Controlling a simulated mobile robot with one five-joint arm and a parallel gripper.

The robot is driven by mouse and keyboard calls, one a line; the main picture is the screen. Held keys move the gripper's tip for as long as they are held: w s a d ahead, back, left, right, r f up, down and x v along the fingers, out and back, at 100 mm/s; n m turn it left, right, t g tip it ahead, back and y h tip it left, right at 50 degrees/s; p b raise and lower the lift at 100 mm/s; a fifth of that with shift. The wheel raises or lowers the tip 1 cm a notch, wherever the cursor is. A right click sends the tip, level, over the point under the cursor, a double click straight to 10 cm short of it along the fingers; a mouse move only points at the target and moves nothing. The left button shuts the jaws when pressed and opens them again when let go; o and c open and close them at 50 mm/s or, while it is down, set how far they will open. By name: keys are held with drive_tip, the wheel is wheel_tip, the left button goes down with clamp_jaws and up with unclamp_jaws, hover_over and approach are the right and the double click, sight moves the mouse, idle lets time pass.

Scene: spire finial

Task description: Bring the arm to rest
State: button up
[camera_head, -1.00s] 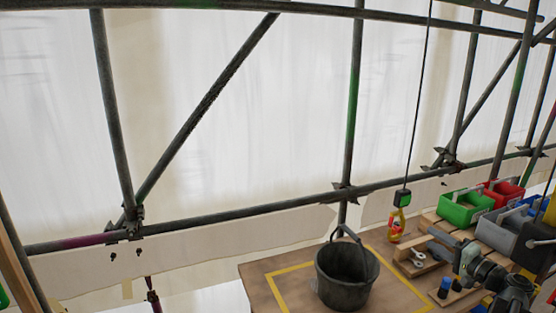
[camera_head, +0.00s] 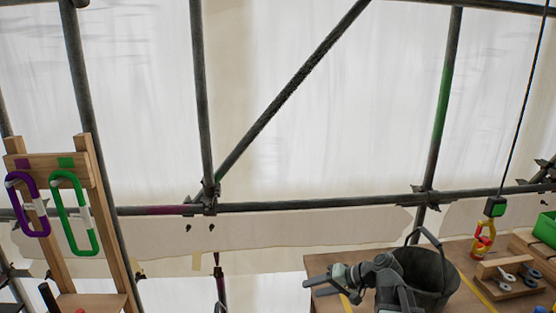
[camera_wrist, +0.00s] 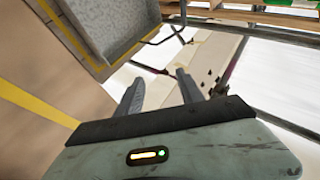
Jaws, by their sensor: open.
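My gripper (camera_head: 311,293) is in front of the dark bucket, over the left part of the wooden table, with its fingers pointing left in the head view. In the wrist view my gripper (camera_wrist: 160,78) has its two fingers apart with nothing between them. My arm hides part of the bucket (camera_head: 432,274), which stands upright with its handle raised.
The wooden table (camera_head: 330,264) carries a yellow marked line. A wooden rack at left holds purple (camera_head: 28,205) and green (camera_head: 74,213) carabiners. Scaffold tubes cross behind.

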drive_tip(key=s+a+f+n+g+h, duration=0.2)
drive_tip(key=s+a+f+g+h, duration=0.1)
drive_tip(key=s+a+f, duration=0.35)
drive_tip(key=s+d+f+h, duration=0.1)
drive_tip(key=d+h, duration=0.1)
drive_tip(key=d, duration=0.1)
drive_tip(key=s+d+f+g+h, duration=0.1)
drive_tip(key=s+d+h, duration=0.1)
drive_tip(key=d, duration=0.2)
drive_tip(key=s+d+f+h, duration=0.1)
drive_tip(key=d+f+h, duration=0.1)
drive_tip(key=d, duration=0.2)
drive_tip(key=shift+s+m+g+b, duration=0.25)
drive_tip(key=shift+m+g+b, duration=0.05)
drive_tip(key=shift+m+b, duration=0.1)
drive_tip(key=shift+c, duration=1)
